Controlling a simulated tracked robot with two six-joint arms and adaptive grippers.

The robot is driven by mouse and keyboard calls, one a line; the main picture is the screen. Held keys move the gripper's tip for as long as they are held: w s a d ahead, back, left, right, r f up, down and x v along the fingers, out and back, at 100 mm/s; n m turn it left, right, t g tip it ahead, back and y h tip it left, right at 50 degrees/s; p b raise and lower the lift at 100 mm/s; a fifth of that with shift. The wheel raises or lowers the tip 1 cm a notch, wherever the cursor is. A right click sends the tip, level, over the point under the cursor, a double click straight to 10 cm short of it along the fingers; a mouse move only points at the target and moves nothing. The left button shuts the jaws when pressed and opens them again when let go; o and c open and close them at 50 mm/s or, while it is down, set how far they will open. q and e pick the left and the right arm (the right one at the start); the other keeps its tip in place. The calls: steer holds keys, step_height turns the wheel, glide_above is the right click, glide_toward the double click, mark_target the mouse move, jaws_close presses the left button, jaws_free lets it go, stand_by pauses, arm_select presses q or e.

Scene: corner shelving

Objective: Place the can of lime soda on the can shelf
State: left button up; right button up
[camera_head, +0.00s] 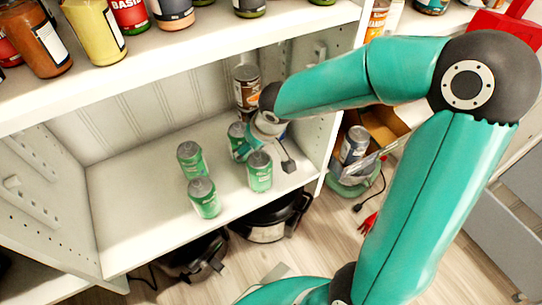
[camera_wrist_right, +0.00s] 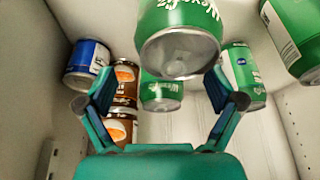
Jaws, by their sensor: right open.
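Several green cans, which look like the lime soda, stand on the white can shelf (camera_head: 135,215). In the head view, one green can (camera_head: 260,173) stands at the right by my right gripper (camera_head: 265,158), and others stand at the left (camera_head: 191,160) and front (camera_head: 204,198). Another green can (camera_head: 236,133) is partly hidden behind the gripper. My right gripper is open. In the wrist view, a green can (camera_wrist_right: 178,22) with its silver end showing is close, above the space between the spread fingertips (camera_wrist_right: 160,76). I cannot tell whether they touch it. My left gripper is not in view.
Brown cans (camera_head: 247,78) stand stacked at the back right of the shelf; a blue can (camera_wrist_right: 87,62) shows beside them in the wrist view. A perforated side wall (camera_head: 312,110) is close to my right arm. The shelf's left half is clear. Jars (camera_head: 92,30) stand on the shelf above.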

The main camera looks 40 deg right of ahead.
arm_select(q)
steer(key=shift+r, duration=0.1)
arm_select(e)
steer(key=s, duration=0.5)
steer(key=shift+s+a, duration=0.25)
steer(key=shift+s, duration=0.1)
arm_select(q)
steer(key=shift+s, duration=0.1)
